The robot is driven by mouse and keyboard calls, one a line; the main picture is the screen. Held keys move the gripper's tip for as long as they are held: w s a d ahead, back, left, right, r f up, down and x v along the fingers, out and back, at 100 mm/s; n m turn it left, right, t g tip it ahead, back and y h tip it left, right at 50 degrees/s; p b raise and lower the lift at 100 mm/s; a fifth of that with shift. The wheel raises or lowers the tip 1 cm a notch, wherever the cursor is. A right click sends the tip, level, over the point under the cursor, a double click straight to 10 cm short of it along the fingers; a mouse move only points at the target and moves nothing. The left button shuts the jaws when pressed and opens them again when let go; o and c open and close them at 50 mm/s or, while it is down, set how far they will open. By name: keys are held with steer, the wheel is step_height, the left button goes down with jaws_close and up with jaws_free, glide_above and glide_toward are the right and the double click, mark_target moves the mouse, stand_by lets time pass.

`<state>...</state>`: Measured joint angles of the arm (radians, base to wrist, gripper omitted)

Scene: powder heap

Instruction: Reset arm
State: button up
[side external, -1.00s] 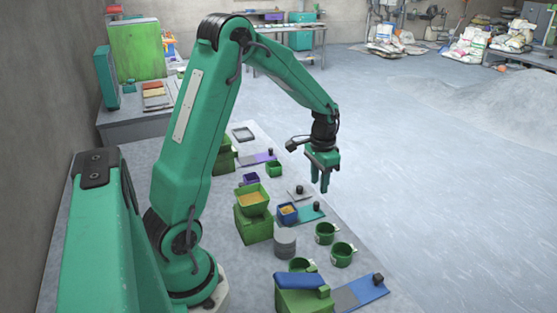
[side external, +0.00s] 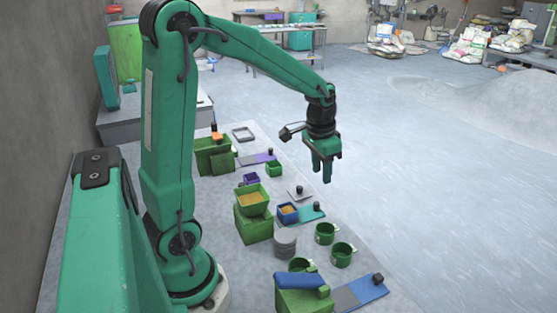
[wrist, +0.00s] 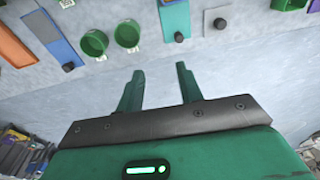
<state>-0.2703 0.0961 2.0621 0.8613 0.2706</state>
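My gripper (side external: 321,178) hangs with its fingers pointing down in the side external view, in the air beyond the right edge of the bench as seen there. In the wrist view my gripper (wrist: 157,80) has its two green fingers apart, with only grey floor between them. It is open and empty. My upper arm stands nearly upright and the forearm slopes down to the right.
The grey bench (side external: 240,145) bears green boxes, a green tray of powder (side external: 252,198), a small blue tub (side external: 288,210), green cups (side external: 342,254) and a blue-lidded box (side external: 302,282). Open floor (side external: 430,200) lies right; a powder heap (side external: 480,105) lies behind.

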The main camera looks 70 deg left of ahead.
steer(key=s+d+r+t, duration=0.2)
steer(key=s+d+r, duration=0.2)
steer(key=s, duration=0.3)
steer(key=s+d+r+t, duration=0.2)
steer(key=s+d+r, duration=0.2)
steer(key=s+d, duration=0.2)
steer(key=shift+s+d+r, duration=0.15)
steer(key=shift+s+r, duration=0.2)
steer(key=shift+s, duration=0.5)
